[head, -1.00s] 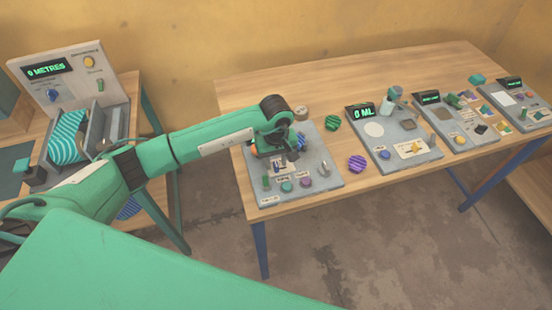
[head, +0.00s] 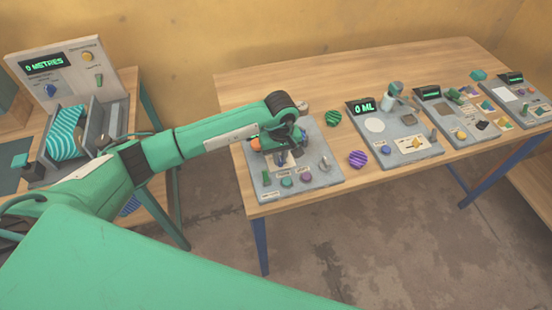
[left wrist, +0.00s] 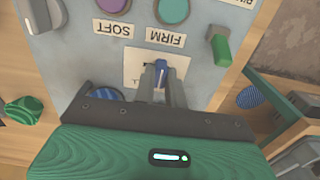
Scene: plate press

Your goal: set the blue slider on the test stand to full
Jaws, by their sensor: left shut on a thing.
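The test stand is a grey panel (head: 325,147) at the left end of the long wooden table. It also shows in the left wrist view (left wrist: 212,75). The blue slider (left wrist: 160,76) stands on a pale plate below the FIRM and SOFT labels. My left gripper (head: 282,159) reaches over the stand from the left. In the left wrist view my left gripper (left wrist: 160,74) is shut on the blue slider, with a finger on each side of it. The plate's scale marks are mostly hidden by the fingers. My right gripper is not in view.
The stand also carries a teal button (left wrist: 172,8), a mauve button (left wrist: 113,3) and a green switch (left wrist: 221,45). Other panels stand farther right.

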